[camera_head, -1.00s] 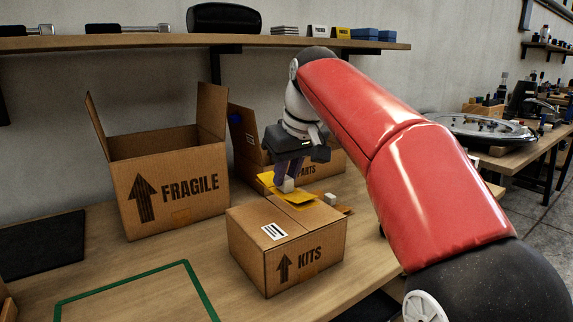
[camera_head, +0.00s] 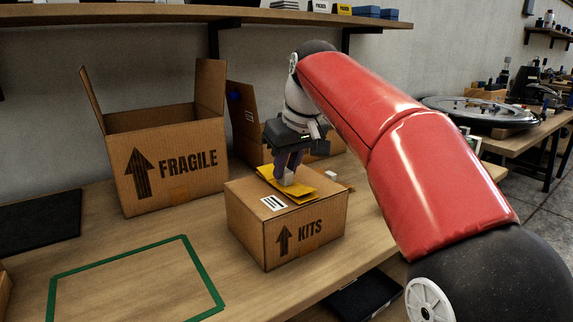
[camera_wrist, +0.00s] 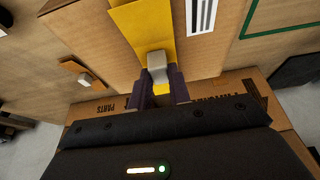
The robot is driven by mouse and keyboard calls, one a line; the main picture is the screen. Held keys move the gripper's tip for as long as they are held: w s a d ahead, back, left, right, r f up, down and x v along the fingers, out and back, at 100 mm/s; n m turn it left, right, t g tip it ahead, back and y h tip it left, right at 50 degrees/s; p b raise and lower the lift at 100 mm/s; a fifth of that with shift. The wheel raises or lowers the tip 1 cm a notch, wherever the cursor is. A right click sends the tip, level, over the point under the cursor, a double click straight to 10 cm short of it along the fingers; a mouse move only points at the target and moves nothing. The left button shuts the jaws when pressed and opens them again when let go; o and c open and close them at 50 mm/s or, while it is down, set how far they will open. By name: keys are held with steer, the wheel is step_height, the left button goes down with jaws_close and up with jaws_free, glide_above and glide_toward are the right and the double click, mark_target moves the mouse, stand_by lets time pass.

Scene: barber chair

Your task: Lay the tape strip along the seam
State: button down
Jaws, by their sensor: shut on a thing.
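The yellow tape strip (camera_head: 299,189) lies over the top of the closed KITS carton (camera_head: 247,223). It looks bent near my gripper, and I cannot tell whether it lies flat all along. My gripper (camera_head: 288,176) points down over the far part of the carton top. In the wrist view, its dark purple fingers (camera_wrist: 158,92) are shut on a pale grey block (camera_wrist: 157,66) on the yellow strip (camera_wrist: 146,28). The carton seam is hard to make out; the strip and gripper cover part of the top.
An open FRAGILE carton (camera_head: 172,181) stands at the left, and another open carton (camera_head: 246,122) stands behind my gripper. A green outline (camera_head: 118,262) marks clear table at front left. A shelf (camera_head: 170,17) runs above.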

steer(key=c, duration=1.2)
jaws_free()
steer(key=shift+c, duration=0.2)
steer(key=shift+r, duration=0.1)
steer(key=p+v, duration=0.2)
steer(key=v, duration=0.5)
steer(key=shift+r, duration=0.35)
steer(key=shift+s+d, duration=0.1)
steer(key=s+d+f+m+h, duration=0.1)
steer(key=s+d+f, duration=0.3)
steer(key=s+f, duration=0.4)
steer(key=s+d+f+m+t, duration=0.1)
steer(key=s+d+f+m, duration=0.2)
steer(key=s+d+f, duration=0.2)
steer(key=s+d+f+m+h, duration=0.1)
steer(key=s+d+f, duration=0.3)
steer(key=s+f, duration=0.6)
steer(key=shift+s+d+f+m+t+h, duration=0.3)
steer(key=shift+s+f+m+t, duration=0.1)
steer(key=shift+f+m, duration=0.5)
